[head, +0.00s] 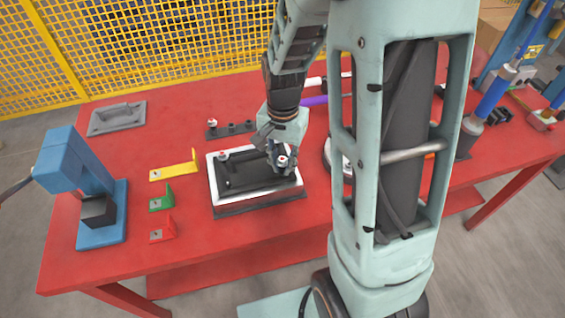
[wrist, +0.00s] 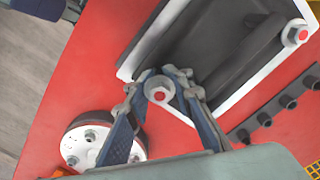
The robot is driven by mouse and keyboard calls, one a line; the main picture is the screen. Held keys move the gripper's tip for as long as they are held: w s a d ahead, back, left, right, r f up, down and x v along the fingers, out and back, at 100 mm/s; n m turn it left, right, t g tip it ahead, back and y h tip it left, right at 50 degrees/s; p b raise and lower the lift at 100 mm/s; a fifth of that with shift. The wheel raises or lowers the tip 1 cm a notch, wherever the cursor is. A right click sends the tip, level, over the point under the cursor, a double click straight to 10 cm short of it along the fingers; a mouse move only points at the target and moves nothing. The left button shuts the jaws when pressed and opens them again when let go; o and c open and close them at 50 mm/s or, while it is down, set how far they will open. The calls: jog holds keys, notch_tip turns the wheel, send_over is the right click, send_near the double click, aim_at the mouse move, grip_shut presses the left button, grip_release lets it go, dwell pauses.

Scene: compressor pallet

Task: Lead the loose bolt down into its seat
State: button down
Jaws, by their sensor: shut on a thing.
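The loose bolt (wrist: 159,91) is a grey hex head with a washer-like flange and a red centre. It sits between the two blue-grey fingers of my gripper (wrist: 160,76), which is shut on it. In the head view the bolt (head: 282,161) is at the right end of a white-rimmed plate (head: 212,183) with a dark recessed middle. In the wrist view it lies over the plate's corner (wrist: 187,118). The seat under it is hidden, and I cannot tell how deep the bolt sits. A similar bolt (wrist: 296,34) is at another corner.
A dark strip with several pegs (head: 231,129) lies behind the plate. A round white part with bolts (wrist: 93,145) is close by on the right in the head view. Yellow (head: 178,171), green and red brackets and a blue stand (head: 92,190) are to the left.

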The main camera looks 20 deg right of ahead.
aim_at(283, 158)
jog(key=shift+f+b, duration=0.35)
jog(key=shift+f, duration=0.25)
jog(key=shift+r, duration=0.2)
dwell(0.4)
jog(key=shift+r+p, duration=2)
jog(key=shift+r, duration=0.4)
jog(key=shift+f, duration=0.2)
jog(key=shift+f+b, duration=1.3)
jog(key=shift+f, duration=0.2)
jog(key=shift+f+b, duration=0.5)
jog(key=shift+f, duration=0.25)
jog(key=shift+r+p, duration=1.95)
jog(key=shift+r, duration=0.55)
jog(key=shift+f, duration=0.15)
